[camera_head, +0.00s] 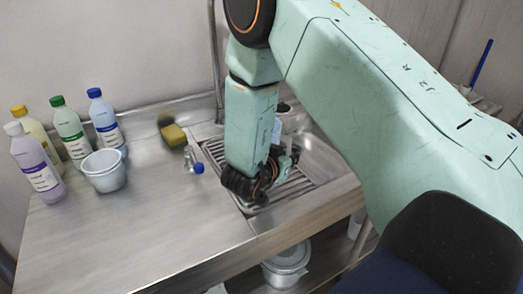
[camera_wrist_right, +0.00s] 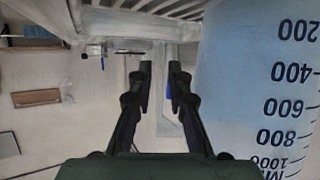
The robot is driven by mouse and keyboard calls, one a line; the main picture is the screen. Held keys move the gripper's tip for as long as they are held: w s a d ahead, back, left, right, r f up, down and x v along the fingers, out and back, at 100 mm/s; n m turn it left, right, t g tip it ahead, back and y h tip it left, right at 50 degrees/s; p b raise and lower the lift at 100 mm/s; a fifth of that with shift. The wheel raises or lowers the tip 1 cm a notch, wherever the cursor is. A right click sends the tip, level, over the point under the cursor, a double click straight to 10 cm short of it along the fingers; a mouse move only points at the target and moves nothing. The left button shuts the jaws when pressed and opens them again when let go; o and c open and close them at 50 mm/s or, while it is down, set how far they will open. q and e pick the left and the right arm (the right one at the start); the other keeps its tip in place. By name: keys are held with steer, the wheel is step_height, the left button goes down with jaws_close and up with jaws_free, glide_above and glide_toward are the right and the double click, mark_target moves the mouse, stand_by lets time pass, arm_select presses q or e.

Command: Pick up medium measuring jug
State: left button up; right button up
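A translucent light-blue measuring jug (camera_wrist_right: 240,75) with upside-down marks from 200 to 1000 fills the right side of the right wrist view. In the head view a small pale-blue part (camera_head: 277,130), probably this jug, shows beside my forearm; the rest is hidden. I cannot tell from its marks whether it is the medium one. My left gripper is not in view.
Several detergent bottles (camera_head: 71,134) and a pale-blue tub (camera_head: 103,171) stand at the left of the steel counter (camera_head: 140,225). A lidded bucket (camera_head: 287,262) is below. The front-left counter is clear.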

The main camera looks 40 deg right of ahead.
mark_target(290, 139)
steer(key=shift+c, duration=0.6)
steer(key=shift+s+r, duration=0.1)
steer(key=shift+s, duration=0.05)
jaws_close()
steer(key=shift+r+p, duration=0.9)
steer(key=shift+r, duration=4)
steer(key=shift+r, duration=0.1)
